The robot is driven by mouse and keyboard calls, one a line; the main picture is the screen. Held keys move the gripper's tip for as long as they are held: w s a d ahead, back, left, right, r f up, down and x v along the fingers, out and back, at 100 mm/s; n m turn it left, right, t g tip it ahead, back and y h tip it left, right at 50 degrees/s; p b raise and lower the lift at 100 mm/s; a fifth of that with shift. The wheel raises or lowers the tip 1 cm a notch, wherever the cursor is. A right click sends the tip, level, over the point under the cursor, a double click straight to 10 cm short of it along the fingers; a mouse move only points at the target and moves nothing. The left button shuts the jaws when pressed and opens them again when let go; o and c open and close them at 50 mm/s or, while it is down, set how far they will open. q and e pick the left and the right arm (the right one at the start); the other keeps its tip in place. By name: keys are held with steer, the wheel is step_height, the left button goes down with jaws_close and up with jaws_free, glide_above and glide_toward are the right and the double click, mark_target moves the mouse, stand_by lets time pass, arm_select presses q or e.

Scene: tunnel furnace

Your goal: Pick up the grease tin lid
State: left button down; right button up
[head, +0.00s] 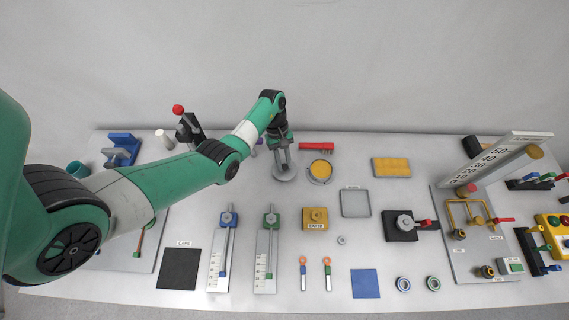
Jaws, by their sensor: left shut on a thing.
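The grease tin lid (285,177) is a round grey disc, directly below my left gripper's fingers. My left gripper (283,164) points down and is shut on the lid, near the back middle of the table. It covers part of the lid. I cannot tell whether the lid touches the table. The open grease tin (320,171), with yellow grease inside, stands just to the right of the lid. My right gripper is not in view.
A red-handled brush (317,147) lies behind the tin. A yellow pad (391,167) and a grey square tray (355,203) are to the right. Slide gauges (267,255) and a yellow block (315,218) are in front. A sloped sign (495,158) rises at the right.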

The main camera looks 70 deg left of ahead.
arm_select(q)
steer(key=s+d+r+p, duration=0.7)
steer(key=s+r+p, duration=0.2)
steer(key=s+p, duration=0.3)
steer(key=shift+r, duration=0.15)
